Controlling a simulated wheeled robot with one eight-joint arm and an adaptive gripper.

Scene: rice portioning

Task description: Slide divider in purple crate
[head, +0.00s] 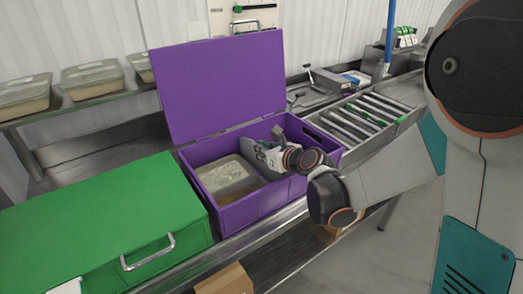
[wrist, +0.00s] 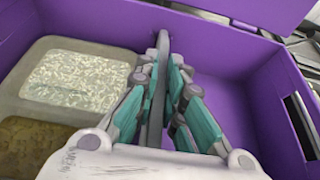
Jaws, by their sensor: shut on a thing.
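The purple crate (head: 245,214) stands open on the bench, its lid (head: 221,88) raised at the back. It also fills the wrist view (wrist: 242,50). My gripper (wrist: 166,85) is inside the crate, shut on a thin grey upright divider (wrist: 160,75). The divider stands between the fingers and runs away from the camera toward the crate's far wall. Whether its far end touches that wall I cannot tell. In the head view my gripper (head: 268,150) hides most of the divider. Left of the divider sits a rice container (wrist: 80,78); the crate's right side is empty.
A closed green crate (head: 105,220) stands directly left of the purple one. A roller conveyor (head: 365,118) lies to the right. Several lidded tubs (head: 92,75) sit on a shelf at the back left. A cardboard box (head: 225,280) is below the bench.

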